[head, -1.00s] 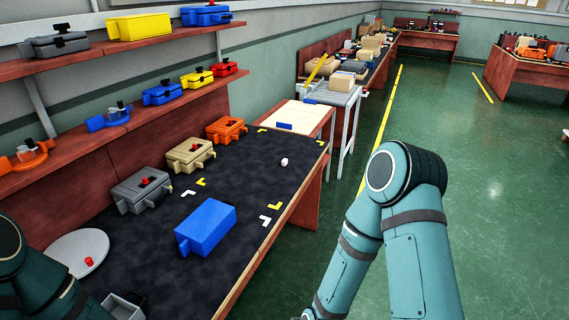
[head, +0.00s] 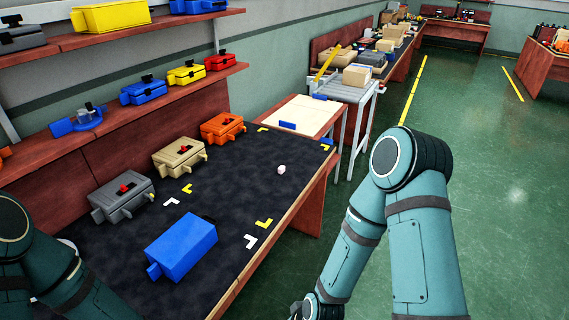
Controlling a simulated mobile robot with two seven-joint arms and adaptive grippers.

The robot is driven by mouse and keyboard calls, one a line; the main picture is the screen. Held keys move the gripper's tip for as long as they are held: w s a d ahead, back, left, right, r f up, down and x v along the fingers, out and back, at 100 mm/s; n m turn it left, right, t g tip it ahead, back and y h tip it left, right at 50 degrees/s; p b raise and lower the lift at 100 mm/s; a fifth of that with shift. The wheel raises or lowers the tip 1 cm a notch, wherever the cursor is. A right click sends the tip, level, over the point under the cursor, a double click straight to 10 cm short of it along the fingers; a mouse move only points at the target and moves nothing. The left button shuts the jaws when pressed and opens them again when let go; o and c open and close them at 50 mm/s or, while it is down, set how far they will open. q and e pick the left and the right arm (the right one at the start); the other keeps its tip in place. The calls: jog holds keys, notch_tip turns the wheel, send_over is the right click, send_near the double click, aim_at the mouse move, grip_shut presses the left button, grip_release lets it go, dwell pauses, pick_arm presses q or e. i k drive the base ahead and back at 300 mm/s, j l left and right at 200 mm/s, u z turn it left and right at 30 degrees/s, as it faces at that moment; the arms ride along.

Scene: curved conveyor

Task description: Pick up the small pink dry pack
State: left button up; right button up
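A small pale, pinkish-white block (head: 281,169) lies alone on the dark table top (head: 235,185), towards its far right end. It is the only thing in view like the pink dry pack, but it is too small to read its colour surely. My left arm enters at the lower left and my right arm stands over the floor to the right of the table.
A blue box (head: 181,248) lies on the near part of the table. Grey (head: 122,195), tan (head: 179,156) and orange (head: 222,128) boxes line the back under shelves. A small blue piece (head: 327,144) is at the far right corner. The table around the block is clear.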

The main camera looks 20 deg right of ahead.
aim_at(280, 170)
jog(key=i+l, duration=0.2)
jog(key=l, duration=0.15)
jog(key=i+l+u, duration=0.1)
jog(key=l, duration=0.25)
jog(key=i+l, duration=0.3)
jog(key=i+l+u, duration=0.1)
jog(key=l, duration=0.35)
jog(key=i+l, duration=0.25)
jog(key=i+l+u, duration=0.05)
jog(key=l, duration=0.05)
